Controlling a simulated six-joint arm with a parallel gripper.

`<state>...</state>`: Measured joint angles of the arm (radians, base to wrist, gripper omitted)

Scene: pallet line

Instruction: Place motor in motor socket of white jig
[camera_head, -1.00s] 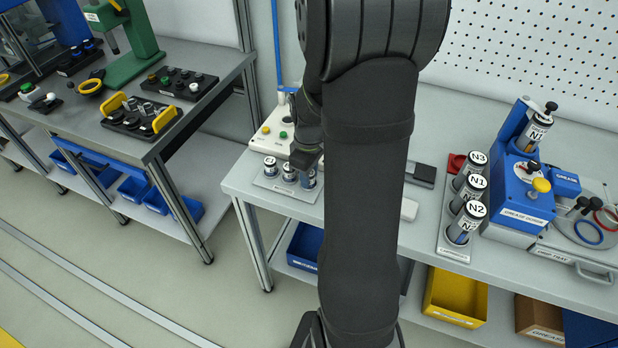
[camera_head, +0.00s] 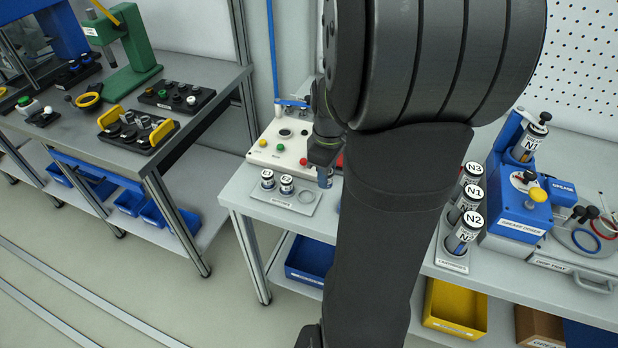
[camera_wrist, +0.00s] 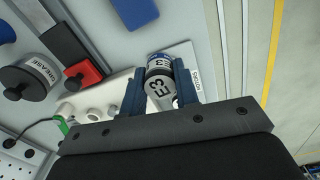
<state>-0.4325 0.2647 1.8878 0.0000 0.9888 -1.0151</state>
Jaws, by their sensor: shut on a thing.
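A motor marked E3 (camera_wrist: 157,92) is between the blue fingers of my gripper (camera_wrist: 160,80), which is shut on it. In the head view my gripper (camera_head: 325,162) holds the motor (camera_head: 325,178) just right of and above the small motor plate (camera_head: 285,203). That plate has an empty round seat (camera_head: 306,196) and two other motors (camera_head: 267,179) (camera_head: 287,184) standing upright in it. Behind it is a white box with coloured buttons (camera_head: 285,145); I cannot tell whether it is the white jig. My arm hides the bench to the right.
A holder with grease cylinders marked N1, N2 and N3 (camera_head: 464,205) stands right of my arm, beside the blue grease unit (camera_head: 520,200). A separate bench (camera_head: 90,150) with black fixtures is at the left. A yellow bin (camera_head: 455,305) is below the bench.

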